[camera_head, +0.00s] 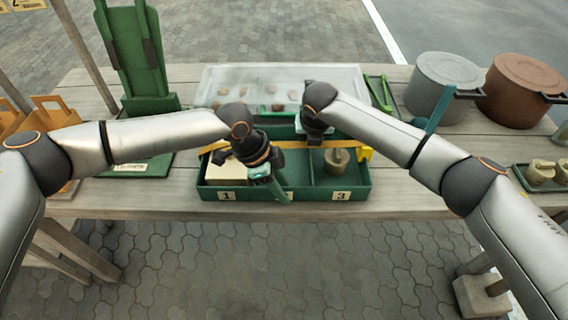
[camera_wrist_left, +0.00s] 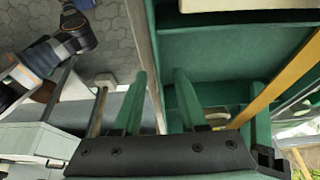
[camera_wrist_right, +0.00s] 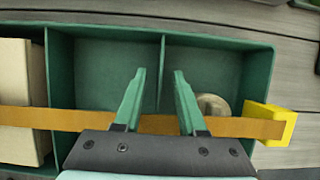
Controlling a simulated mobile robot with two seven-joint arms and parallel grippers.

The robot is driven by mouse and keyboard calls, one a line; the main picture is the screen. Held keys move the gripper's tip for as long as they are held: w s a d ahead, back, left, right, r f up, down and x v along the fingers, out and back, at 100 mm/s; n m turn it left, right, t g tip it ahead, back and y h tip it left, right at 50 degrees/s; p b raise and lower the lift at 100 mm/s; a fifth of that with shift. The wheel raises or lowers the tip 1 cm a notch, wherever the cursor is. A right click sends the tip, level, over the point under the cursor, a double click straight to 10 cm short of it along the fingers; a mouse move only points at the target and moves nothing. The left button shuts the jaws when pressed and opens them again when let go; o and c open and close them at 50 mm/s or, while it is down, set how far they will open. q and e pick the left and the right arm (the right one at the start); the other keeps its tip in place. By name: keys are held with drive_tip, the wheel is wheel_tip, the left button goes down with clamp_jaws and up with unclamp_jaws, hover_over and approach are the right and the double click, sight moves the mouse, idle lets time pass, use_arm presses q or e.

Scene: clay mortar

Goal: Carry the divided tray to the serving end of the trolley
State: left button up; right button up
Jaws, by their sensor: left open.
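The divided tray (camera_head: 345,195) is dark green and lies on the wooden trolley, labels 1 and 3 showing on its front. A beige block (camera_head: 226,172) sits in its left compartment and a round knobbed weight (camera_head: 337,161) in its right one. An orange strap (camera_head: 290,143) with a yellow end (camera_head: 364,152) spans it. My left gripper (camera_head: 277,187) is open at the tray's front wall; in the left wrist view its fingers (camera_wrist_left: 158,75) appear on either side of that wall, contact unclear. My right gripper (camera_wrist_right: 158,72) is open above the tray's middle, near a divider; the weight is partly hidden there.
Behind the tray is a clear lidded bin (camera_head: 290,85) with several lumps. A grey pot (camera_head: 443,88) and a brown pot (camera_head: 520,90) stand at right. A green stand (camera_head: 135,50) and orange-brown carriers (camera_head: 50,115) stand at left. The trolley's front edge is close below the tray.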

use_arm(q)
drive_tip(key=shift+d+f, duration=0.25)
drive_tip(key=shift+f, duration=0.4)
use_arm(e)
drive_tip(key=shift+w+f, duration=0.3)
drive_tip(key=shift+f, duration=0.3)
use_arm(q)
clamp_jaws()
use_arm(e)
clamp_jaws()
use_arm(q)
drive_tip(key=shift+r, duration=0.1)
use_arm(e)
drive_tip(key=shift+r, duration=0.1)
